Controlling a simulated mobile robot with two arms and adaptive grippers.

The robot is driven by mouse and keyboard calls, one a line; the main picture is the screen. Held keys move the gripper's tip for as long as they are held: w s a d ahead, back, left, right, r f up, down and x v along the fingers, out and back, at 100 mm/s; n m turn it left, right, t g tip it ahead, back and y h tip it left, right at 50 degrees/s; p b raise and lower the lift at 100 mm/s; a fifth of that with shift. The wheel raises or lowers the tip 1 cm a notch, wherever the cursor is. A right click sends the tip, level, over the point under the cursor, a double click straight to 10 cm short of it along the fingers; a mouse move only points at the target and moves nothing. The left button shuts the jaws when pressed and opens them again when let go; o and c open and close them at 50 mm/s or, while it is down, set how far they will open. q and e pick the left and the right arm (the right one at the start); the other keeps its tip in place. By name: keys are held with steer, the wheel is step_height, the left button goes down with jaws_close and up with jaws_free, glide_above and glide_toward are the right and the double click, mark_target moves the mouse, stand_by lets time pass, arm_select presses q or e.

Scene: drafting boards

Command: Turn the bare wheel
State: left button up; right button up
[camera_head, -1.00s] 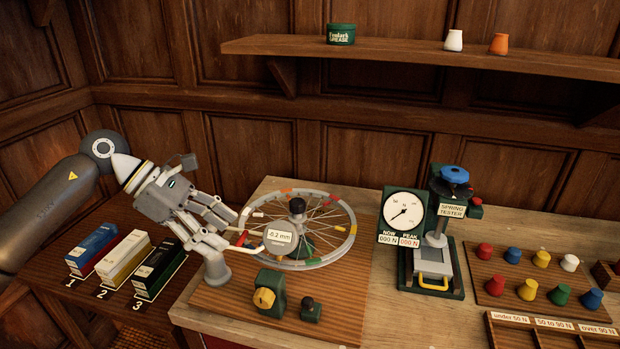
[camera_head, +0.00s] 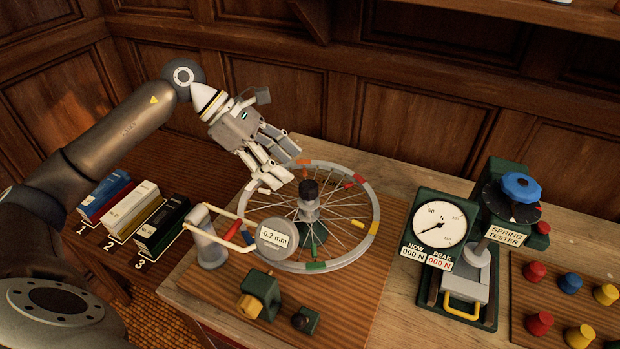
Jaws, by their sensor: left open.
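The bare wheel (camera_head: 371,207) is a grey spoked rim without a tyre, lying level on a dark hub post (camera_head: 309,190) above a wooden board. Coloured marks in red, orange, yellow and green sit around it. My left gripper (camera_head: 272,184) is open at the rim's back left edge, its fingers just over or beside the rim; I cannot tell whether they touch it. A round dial gauge (camera_head: 273,236) reading -0.2 mm stands at the rim's front left, beside a grey post with a white and red lever (camera_head: 233,231). My right gripper is out of view.
A green block with a yellow knob (camera_head: 259,294) and a small dark knob (camera_head: 305,319) stand in front of the wheel. Boxes numbered 1 to 3 (camera_head: 162,222) stand at left. The spring tester (camera_head: 466,262) and coloured pegs (camera_head: 535,271) are at right.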

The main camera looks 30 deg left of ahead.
mark_target(308, 184)
arm_select(q)
steer(key=p+x, duration=0.1)
steer(key=x, duration=0.5)
steer(key=shift+w+d+p, duration=0.15)
steer(key=shift+w+p, duration=0.05)
steer(key=shift+p, duration=0.2)
steer(key=shift+w+d+f, duration=0.1)
steer(key=shift+d+f, duration=0.3)
steer(key=shift+f, duration=0.2)
steer(key=shift+c, duration=0.5)
jaws_close()
